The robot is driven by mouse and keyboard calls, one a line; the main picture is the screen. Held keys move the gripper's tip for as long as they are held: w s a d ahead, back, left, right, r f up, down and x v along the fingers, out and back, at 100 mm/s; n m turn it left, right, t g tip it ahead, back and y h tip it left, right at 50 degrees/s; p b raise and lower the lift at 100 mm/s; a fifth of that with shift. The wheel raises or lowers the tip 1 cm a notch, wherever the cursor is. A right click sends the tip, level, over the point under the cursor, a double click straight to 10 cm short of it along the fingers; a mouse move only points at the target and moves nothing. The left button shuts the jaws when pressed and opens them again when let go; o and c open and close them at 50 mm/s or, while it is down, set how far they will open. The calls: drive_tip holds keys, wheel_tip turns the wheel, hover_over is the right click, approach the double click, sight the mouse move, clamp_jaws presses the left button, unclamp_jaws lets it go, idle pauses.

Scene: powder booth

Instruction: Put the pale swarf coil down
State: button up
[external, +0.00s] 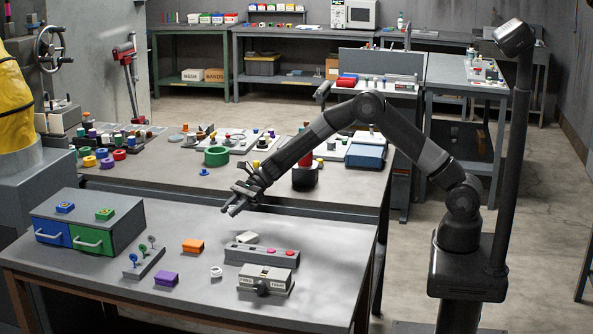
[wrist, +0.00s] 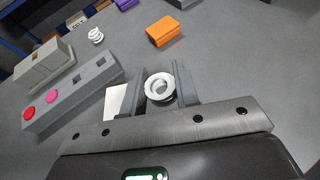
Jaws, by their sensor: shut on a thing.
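My gripper (external: 233,206) is above the grey table (external: 330,232), behind the orange block in the external view. In the wrist view its fingers (wrist: 160,90) are closed around a pale swarf coil (wrist: 160,86), a whitish ring-like spiral. The held coil cannot be made out in the external view. A second whitish coil (external: 216,272) stands on the table in front of the orange block; it also shows in the wrist view (wrist: 96,35), apart from the gripper.
An orange block (external: 193,245), a purple block (external: 166,278), a button bar (external: 262,255), a labelled switch box (external: 265,279) and a small white piece (external: 247,238) lie around. A drawer cabinet (external: 118,232) stands at left. The table's right side is clear.

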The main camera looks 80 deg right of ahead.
drive_tip(key=w+r+v, duration=0.1)
drive_tip(key=v, duration=0.8)
wheel_tip(320, 180, up, 16)
drive_tip(key=s+d+m+t, duration=0.1)
drive_tip(key=s+d, duration=0.3)
drive_tip(key=d, duration=0.4)
drive_tip(key=s+d+h, duration=0.1)
drive_tip(key=s+d, duration=0.4)
drive_tip(key=d, duration=0.2)
drive_tip(key=s+d+m+t, duration=0.1)
drive_tip(key=s+d, duration=0.3)
drive_tip(key=d, duration=0.4)
drive_tip(key=s+d+m+t+h, duration=0.1)
drive_tip(key=s+d, duration=0.4)
drive_tip(key=s, duration=0.3)
drive_tip(key=s+d+m+t+h, duration=0.1)
drive_tip(key=s+d, duration=0.4)
drive_tip(key=s, duration=0.2)
drive_tip(key=s+d+m+t+h, duration=0.2)
drive_tip(key=s+m, duration=0.1)
drive_tip(key=s, duration=1.6)
hover_over(370, 186)
wheel_tip(370, 186, down, 18)
drive_tip(key=shift+r, duration=0.25)
drive_tip(key=shift+w+f, duration=0.1)
drive_tip(key=shift+f, duration=1.95)
